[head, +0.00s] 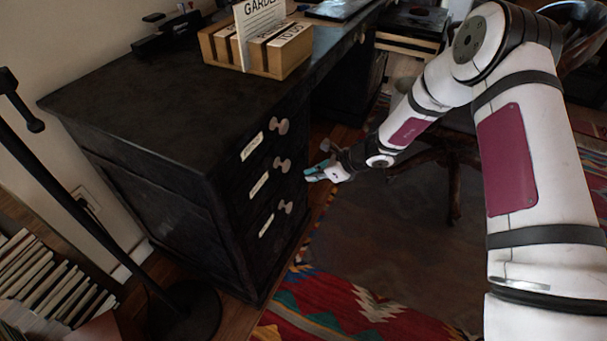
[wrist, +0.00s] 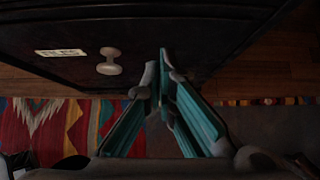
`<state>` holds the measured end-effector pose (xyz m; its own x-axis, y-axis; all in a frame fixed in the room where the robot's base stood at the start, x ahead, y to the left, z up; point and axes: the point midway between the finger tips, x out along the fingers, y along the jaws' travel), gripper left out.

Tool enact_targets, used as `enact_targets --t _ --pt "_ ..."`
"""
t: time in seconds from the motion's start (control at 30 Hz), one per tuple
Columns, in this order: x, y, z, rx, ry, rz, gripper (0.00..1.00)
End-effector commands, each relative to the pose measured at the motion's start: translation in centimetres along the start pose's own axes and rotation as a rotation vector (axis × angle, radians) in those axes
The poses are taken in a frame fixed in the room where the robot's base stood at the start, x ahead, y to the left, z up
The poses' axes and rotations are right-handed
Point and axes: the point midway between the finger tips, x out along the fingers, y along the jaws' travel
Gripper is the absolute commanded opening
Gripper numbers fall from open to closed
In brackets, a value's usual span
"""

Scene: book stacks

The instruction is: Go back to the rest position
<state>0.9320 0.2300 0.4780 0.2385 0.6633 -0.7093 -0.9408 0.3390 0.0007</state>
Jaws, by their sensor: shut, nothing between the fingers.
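My gripper (head: 318,173) is out in front of the dark desk's drawer column, close to the drawer fronts and right of the middle knob. In the wrist view my gripper (wrist: 165,75) shows its teal-padded fingers meeting at the tips, with nothing between them. The black desk (head: 150,110) has three drawers with pale labels and round knobs, and all look shut. In the wrist view one knob (wrist: 109,61) sits left of the fingertips, apart from them, beside a white label (wrist: 61,53).
A wooden card box (head: 272,62) stands on the desk top. A lamp stand (head: 185,310) and a row of books (head: 45,285) are at the lower left. A chair (head: 455,165) stands behind my arm. A patterned rug (head: 350,310) covers the floor.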

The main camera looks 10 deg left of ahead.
Motion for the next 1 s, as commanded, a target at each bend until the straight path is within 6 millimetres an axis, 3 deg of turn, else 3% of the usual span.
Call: enact_targets --t 0.1,0.33,0.5,0.77,0.87,1.0 --pt "-3.3 0.0 0.5 -0.001 -0.001 -0.003 0.0" --pt "-7.6 0.0 0.3 0.0 0.0 -0.002 0.0" --pt "-9.2 0.1 0.2 -0.001 0.0 0.0 0.0" --pt "-9.8 0.1 0.2 -0.006 0.0 0.0 0.0" --pt "-10.8 0.2 1.3 -0.053 -0.004 0.005 0.0" --pt "-14.3 1.4 4.7 -0.223 -0.016 0.028 0.0"
